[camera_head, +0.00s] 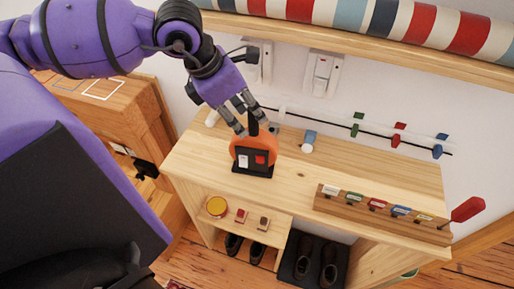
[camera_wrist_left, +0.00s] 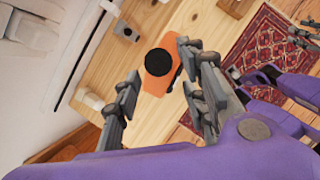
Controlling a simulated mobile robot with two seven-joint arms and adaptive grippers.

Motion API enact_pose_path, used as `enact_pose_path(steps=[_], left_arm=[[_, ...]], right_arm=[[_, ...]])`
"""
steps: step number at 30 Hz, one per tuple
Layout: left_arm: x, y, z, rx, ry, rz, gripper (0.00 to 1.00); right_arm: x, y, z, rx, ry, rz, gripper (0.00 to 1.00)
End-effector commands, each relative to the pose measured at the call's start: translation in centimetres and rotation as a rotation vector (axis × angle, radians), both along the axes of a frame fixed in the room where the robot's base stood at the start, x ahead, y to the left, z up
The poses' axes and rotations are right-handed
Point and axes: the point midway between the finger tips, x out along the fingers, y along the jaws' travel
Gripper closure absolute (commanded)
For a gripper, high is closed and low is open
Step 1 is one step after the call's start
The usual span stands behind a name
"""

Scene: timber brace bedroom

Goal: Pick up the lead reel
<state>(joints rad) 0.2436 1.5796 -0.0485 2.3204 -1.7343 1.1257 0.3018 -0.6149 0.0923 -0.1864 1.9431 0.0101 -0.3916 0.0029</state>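The lead reel (camera_head: 241,146) is an orange disc with a black upright part on top, behind a black block with a white and a red patch. It stands on the wooden bench top (camera_head: 205,158). In the left wrist view the reel (camera_wrist_left: 155,85) shows orange with a round black top (camera_wrist_left: 158,62). My left gripper (camera_head: 240,117) is above the reel, fingers pointing down around its black top. In the wrist view its fingers (camera_wrist_left: 160,68) are apart, with the reel between and beyond them. Contact cannot be told. What seems my right gripper (camera_wrist_left: 268,76) shows only partly at the right.
A cable with coloured clips (camera_head: 357,128) runs along the back. A striped roll (camera_head: 410,20) lies on the shelf above. Shoes (camera_head: 331,264) stand below. Bench top between reel and rack is clear.

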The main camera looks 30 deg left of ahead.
Motion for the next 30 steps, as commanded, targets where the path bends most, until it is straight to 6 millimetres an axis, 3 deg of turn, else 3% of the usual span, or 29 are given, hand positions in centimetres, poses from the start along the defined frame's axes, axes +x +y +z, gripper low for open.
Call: enact_pose_path(steps=[7,16,25,30], left_arm=[[1.4,-1.0,-3.2,-0.004,0.005,0.001,0.61],[1.6,-1.1,-3.6,-0.002,0.0,0.001,0.61],[1.6,-1.1,-3.6,-0.002,0.0,0.001,0.98],[1.6,-1.1,-3.6,-0.002,0.0,0.001,1.0]], right_arm=[[0.7,-0.3,-0.3,-0.005,-0.014,-0.003,0.58],[2.1,0.0,0.6,0.002,-0.045,-0.01,0.58],[1.3,-0.2,0.0,-0.002,-0.026,-0.009,0.58],[1.0,-0.4,-0.2,-0.007,-0.019,-0.003,0.58]])
